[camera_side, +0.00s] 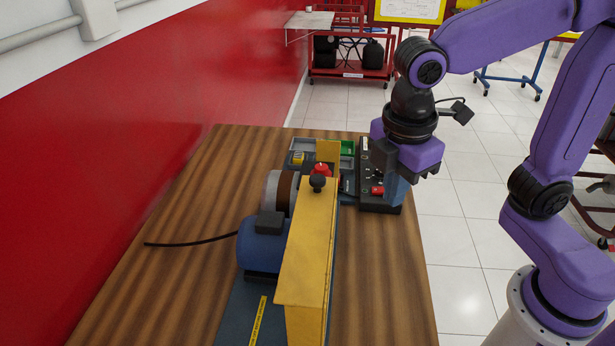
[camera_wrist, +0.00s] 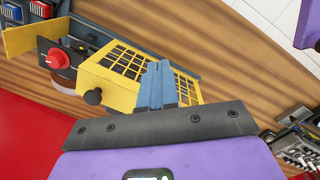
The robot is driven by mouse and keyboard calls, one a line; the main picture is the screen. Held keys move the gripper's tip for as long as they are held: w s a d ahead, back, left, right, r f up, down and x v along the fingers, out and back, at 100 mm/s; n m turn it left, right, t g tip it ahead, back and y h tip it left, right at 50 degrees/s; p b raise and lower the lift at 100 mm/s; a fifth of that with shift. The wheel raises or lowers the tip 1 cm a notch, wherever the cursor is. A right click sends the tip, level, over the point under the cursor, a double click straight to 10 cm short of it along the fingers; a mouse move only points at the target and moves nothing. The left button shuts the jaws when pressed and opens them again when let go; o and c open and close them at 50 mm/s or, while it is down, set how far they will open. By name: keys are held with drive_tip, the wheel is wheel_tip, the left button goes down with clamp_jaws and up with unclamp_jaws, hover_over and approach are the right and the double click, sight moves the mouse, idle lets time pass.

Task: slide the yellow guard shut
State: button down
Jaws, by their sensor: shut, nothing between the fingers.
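The yellow guard (camera_side: 308,245) is a long cover along a blue machine in the side view. In the wrist view the guard (camera_wrist: 115,78) shows mesh windows. A gap with a red part (camera_wrist: 57,61) lies between the guard and a yellow end plate (camera_wrist: 30,36). My gripper (camera_side: 394,194) is right of the guard, by a black control box. Its blue fingers (camera_wrist: 157,80) are together and empty, overlapping the guard in the wrist view; contact is unclear.
The black control box (camera_side: 378,203) with red and black switches stands at the table's right edge. Small bins (camera_side: 347,148) sit at the far end. A black cable (camera_side: 190,242) lies on the wooden table (camera_side: 150,290). The left side is mostly clear, up to a red wall.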

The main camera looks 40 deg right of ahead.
drive_tip(key=w+a+r+n+h, duration=0.1)
drive_tip(key=w+a+r+n, duration=0.25)
drive_tip(key=w+a, duration=0.3)
drive_tip(key=w+a+r+n+h, duration=0.1)
drive_tip(key=w+a+r+n, duration=0.1)
drive_tip(key=w+a+r, duration=0.4)
approach(307, 201)
drive_tip(key=f, duration=0.2)
drive_tip(key=a+f, duration=0.1)
drive_tip(key=shift+s+a, duration=0.1)
drive_tip(key=shift+s, duration=0.3)
drive_tip(key=d, duration=0.2)
drive_tip(key=w+d, duration=0.1)
drive_tip(key=shift+f+t, duration=0.3)
drive_tip(key=shift+f, duration=0.05)
drive_tip(key=shift+w+d, duration=0.1)
drive_tip(key=shift+d, duration=0.25)
drive_tip(key=w+d, duration=1)
drive_tip(key=shift+f, duration=0.1)
